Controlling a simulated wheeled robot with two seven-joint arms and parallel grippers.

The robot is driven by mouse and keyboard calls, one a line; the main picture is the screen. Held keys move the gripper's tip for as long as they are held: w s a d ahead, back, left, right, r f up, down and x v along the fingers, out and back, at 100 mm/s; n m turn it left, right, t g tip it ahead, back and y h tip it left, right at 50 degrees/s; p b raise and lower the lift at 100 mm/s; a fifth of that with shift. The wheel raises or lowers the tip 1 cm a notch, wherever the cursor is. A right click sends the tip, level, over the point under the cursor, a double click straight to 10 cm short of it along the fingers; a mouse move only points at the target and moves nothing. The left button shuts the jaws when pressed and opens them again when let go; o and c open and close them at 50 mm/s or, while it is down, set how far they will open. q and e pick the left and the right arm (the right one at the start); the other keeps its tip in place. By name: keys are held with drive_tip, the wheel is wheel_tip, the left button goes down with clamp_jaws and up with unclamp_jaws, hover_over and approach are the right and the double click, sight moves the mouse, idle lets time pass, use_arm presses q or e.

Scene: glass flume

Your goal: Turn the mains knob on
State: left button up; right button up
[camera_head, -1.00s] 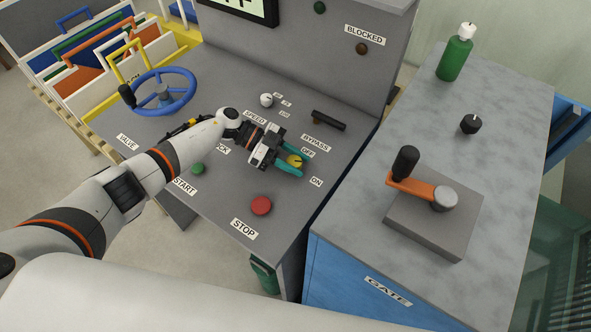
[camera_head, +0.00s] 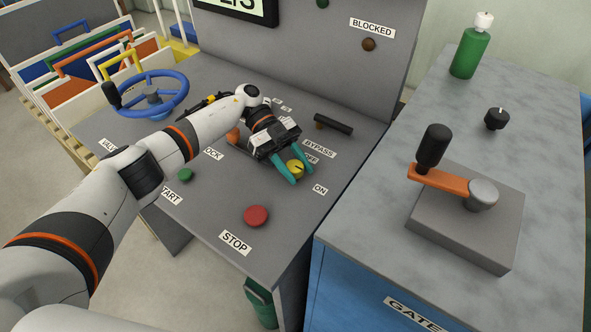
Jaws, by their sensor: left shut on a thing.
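The mains knob (camera_head: 296,171) is a small yellow knob with a dark mark. It sits on the grey console between the OFF label, partly hidden by a finger, and the ON label (camera_head: 320,189). My left gripper (camera_head: 294,169) reaches in from the left with its teal fingers on either side of the knob, shut on it. The mark's exact direction is too small to tell. My right gripper is not in view.
A red STOP button (camera_head: 256,215), a green START button (camera_head: 185,175) and a black BYPASS lever (camera_head: 333,124) surround the knob. A blue handwheel (camera_head: 181,87) stands at the console's left. An orange crank (camera_head: 440,178) and green bottle (camera_head: 469,54) are on the right counter.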

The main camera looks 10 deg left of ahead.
sight(292, 162)
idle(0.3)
use_arm(q)
drive_tip(key=o, duration=1)
drive_tip(key=b+v, duration=0.3)
drive_tip(key=v, duration=0.3)
drive_tip(key=shift+w+a, duration=0.15)
drive_tip(key=shift+w, duration=0.15)
drive_tip(key=shift+w+a+r+b, duration=0.2)
drive_tip(key=shift+a+r+b, duration=0.1)
drive_tip(key=shift+a, duration=0.1)
